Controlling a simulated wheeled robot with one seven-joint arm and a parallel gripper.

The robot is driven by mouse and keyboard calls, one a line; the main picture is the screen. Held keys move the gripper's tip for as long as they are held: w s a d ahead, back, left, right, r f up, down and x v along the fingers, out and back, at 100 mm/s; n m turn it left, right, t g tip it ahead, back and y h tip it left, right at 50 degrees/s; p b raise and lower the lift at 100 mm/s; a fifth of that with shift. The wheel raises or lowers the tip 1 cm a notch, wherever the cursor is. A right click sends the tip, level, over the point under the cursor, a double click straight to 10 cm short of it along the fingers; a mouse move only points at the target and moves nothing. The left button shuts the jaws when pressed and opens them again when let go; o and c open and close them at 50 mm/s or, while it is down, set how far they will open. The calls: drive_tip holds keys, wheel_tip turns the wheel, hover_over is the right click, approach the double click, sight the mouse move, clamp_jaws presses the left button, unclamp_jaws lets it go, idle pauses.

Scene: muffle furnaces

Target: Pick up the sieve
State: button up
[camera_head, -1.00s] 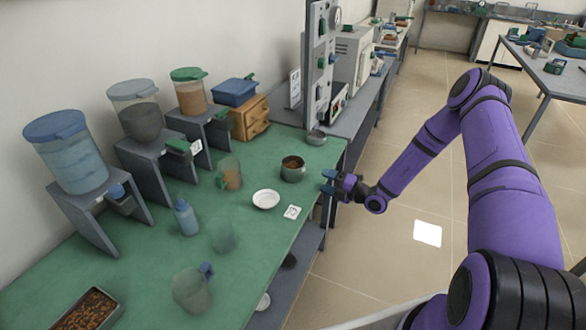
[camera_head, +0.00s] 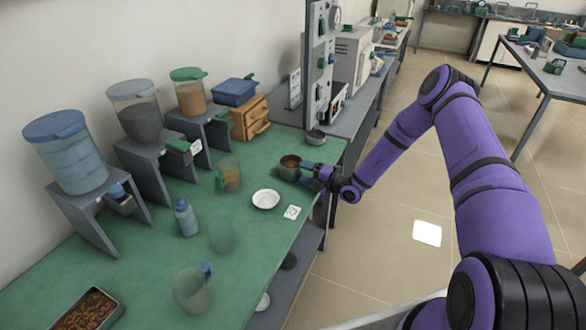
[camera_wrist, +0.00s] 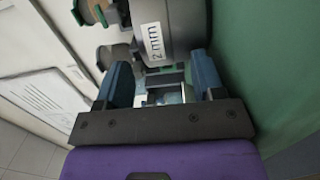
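The sieve (camera_head: 290,161) is a round grey vessel with brown material inside. It stands on the green bench top (camera_head: 250,250) near its right edge. In the wrist view a grey cylinder marked "2 mm" (camera_wrist: 178,24) lies just ahead of the fingers, and I take it to be the sieve. My gripper (camera_head: 310,172) is at the sieve's right side, low over the bench. In the wrist view my gripper (camera_wrist: 161,78) has its two blue fingers spread, with a dark part of the sieve in or just beyond the gap. I cannot tell whether they touch.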

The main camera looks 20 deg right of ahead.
clamp_jaws()
drive_tip(key=shift+s, duration=0.1)
wheel_tip(320, 180, up, 10)
idle(0.6)
drive_tip(key=c, duration=0.9)
unclamp_jaws()
clamp_jaws()
drive_tip(key=shift+f, duration=2.2)
